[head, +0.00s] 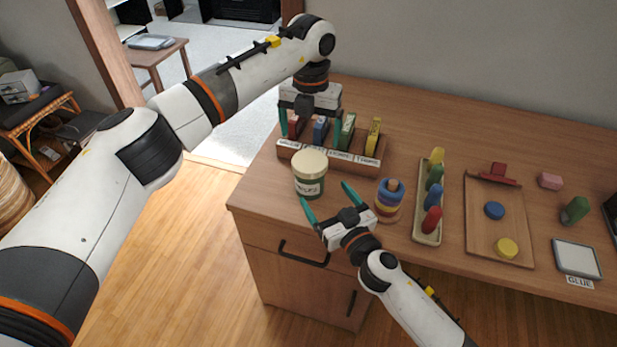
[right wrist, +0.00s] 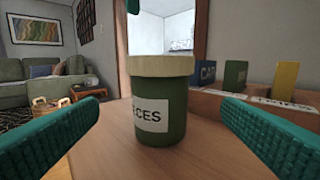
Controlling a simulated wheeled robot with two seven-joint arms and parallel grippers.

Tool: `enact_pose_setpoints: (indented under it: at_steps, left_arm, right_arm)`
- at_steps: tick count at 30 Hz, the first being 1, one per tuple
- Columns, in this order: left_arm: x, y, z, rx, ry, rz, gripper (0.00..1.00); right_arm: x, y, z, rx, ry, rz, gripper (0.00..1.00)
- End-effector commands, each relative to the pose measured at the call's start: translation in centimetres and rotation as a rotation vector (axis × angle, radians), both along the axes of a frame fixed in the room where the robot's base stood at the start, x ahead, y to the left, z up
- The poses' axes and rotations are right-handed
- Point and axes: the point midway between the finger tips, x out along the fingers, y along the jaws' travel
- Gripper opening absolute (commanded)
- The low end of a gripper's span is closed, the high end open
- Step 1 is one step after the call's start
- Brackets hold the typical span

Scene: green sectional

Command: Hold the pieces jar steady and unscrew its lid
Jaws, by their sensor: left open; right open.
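The pieces jar (head: 309,184) is green with a pale cream lid (head: 310,160) and a white label. It stands upright on the wooden cabinet top near its left front corner. In the right wrist view the jar (right wrist: 165,108) stands between the spread fingers, a little ahead of them, with its lid (right wrist: 163,66) on. My right gripper (head: 327,194) is open and empty, low at the jar's front right side.
A wooden rack (head: 341,164) with several coloured upright pieces stands behind the jar. A ring stacker (head: 389,200) stands right of my right gripper. A peg tray (head: 427,228) and a shape board (head: 516,218) lie farther right. The cabinet's left edge is close to the jar.

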Motion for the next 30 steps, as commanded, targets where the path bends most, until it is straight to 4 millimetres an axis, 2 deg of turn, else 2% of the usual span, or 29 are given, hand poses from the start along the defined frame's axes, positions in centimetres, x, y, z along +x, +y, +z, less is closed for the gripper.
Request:
enact_pose_setpoints:
  at_steps: [1,6,12,18,26,27,30]
  left_arm:
    - [0.0,0.0,0.0,-0.001,0.000,0.000,0.95]
    - [0.0,0.0,0.0,-0.003,0.001,-0.001,0.95]
    - [0.0,0.0,0.0,-0.004,0.000,-0.001,0.95]
    - [0.0,-0.1,0.0,-0.004,0.000,-0.002,0.95]
    - [0.0,-0.1,0.0,-0.004,0.000,-0.002,0.95]
    - [0.0,-0.1,0.0,-0.004,0.000,-0.002,0.95]
    - [0.0,-0.1,0.0,-0.004,0.000,-0.002,0.95]
  right_arm:
    - [1.1,0.5,0.1,0.001,-0.003,-0.001,0.88]
    - [4.0,2.0,0.1,0.001,-0.002,-0.002,0.88]
    - [6.6,3.3,0.0,0.001,0.000,-0.004,0.88]
    - [7.7,3.9,0.0,0.001,0.000,-0.002,0.88]
    - [7.8,4.0,0.0,0.001,0.000,-0.002,0.88]
    - [7.8,4.0,0.0,0.001,0.000,-0.002,0.87]
    - [7.8,4.0,0.0,0.001,0.000,-0.002,0.70]
